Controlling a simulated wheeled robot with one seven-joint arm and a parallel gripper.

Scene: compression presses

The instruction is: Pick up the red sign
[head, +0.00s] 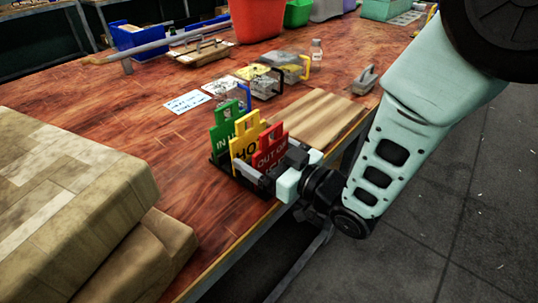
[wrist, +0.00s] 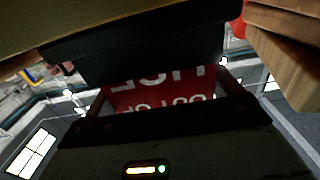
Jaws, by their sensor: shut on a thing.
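The red sign (head: 270,148) stands at the front right of a row of signs in a dark holder (head: 222,168) near the table's front edge. A yellow sign (head: 244,140) stands just behind it, and a green sign (head: 226,130) behind that. My gripper (head: 283,166) is at the red sign's lower right and shut on it. In the wrist view the red sign (wrist: 160,90) shows between the dark jaws, its white lettering upside down. The jaws hide part of the sign, and I cannot tell whether its base is still in the holder.
A wooden board (head: 318,112) lies right behind the signs. Stacked wrapped packages (head: 70,190) fill the left. The table between card and packages is clear.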

